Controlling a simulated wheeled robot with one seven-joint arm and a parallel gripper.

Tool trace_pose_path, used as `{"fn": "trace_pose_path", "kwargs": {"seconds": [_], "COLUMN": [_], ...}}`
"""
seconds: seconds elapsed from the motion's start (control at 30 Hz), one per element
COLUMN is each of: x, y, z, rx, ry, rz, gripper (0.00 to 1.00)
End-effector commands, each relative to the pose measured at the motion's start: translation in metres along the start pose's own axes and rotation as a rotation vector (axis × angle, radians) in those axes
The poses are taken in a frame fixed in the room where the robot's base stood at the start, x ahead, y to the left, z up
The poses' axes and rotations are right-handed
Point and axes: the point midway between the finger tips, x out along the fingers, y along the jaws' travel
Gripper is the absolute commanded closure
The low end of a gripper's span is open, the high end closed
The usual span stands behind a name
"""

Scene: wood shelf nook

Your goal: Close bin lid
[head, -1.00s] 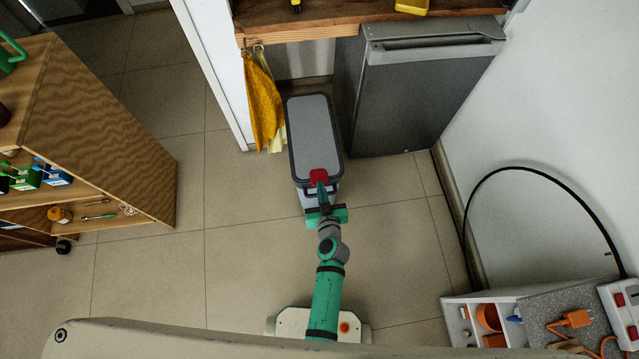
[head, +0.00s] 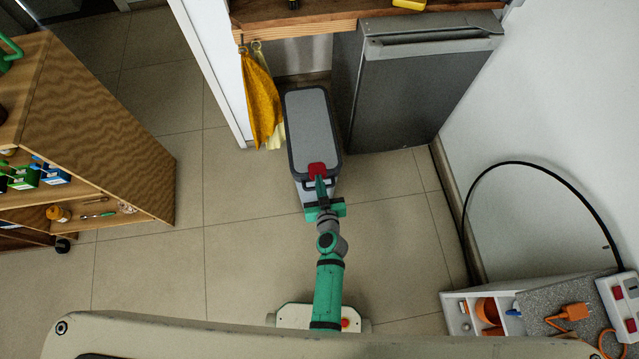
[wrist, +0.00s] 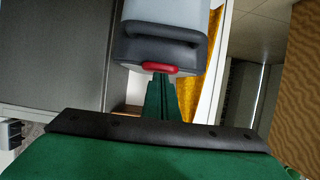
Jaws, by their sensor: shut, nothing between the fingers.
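The bin (head: 328,190) stands upright on the floor under the wooden counter. Its grey lid (head: 312,120) has a dark rim and lies over the top of the bin; I cannot tell if it is fully flush. A red tab (head: 317,169) sits at the lid's near edge, and it also shows in the wrist view (wrist: 159,69). My gripper (head: 319,184) is shut and empty at the tab. In the wrist view its green fingers (wrist: 160,92) reach up to the tab, partly hidden by it; contact is unclear. A dark handle (wrist: 160,33) shows on the bin's front.
Yellow cloths (head: 259,105) hang just left of the bin. A grey fridge (head: 405,100) stands close on its right. A wooden shelf unit (head: 100,130) is at the left, and a box with an orange plug (head: 575,312) at the lower right. The floor between is clear.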

Motion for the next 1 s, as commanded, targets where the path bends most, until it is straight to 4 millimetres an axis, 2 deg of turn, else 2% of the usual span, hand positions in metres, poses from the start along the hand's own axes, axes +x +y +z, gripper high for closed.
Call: {"fn": "trace_pose_path", "kwargs": {"seconds": [0.03, 0.17, 0.47, 0.5, 1.0], "x": [-0.009, -0.013, -0.023, -0.027, -0.07], "y": [0.002, 0.002, -0.001, -0.003, -0.003], "z": [0.032, 0.018, -0.033, -0.025, 0.011], "rx": [0.002, 0.001, -0.004, -0.003, -0.003], "ry": [-0.055, -0.044, -0.003, -0.008, 0.0], "rz": [0.001, 0.003, 0.0, -0.004, -0.003], "gripper": [1.0, 1.0, 1.0, 1.0, 1.0]}}
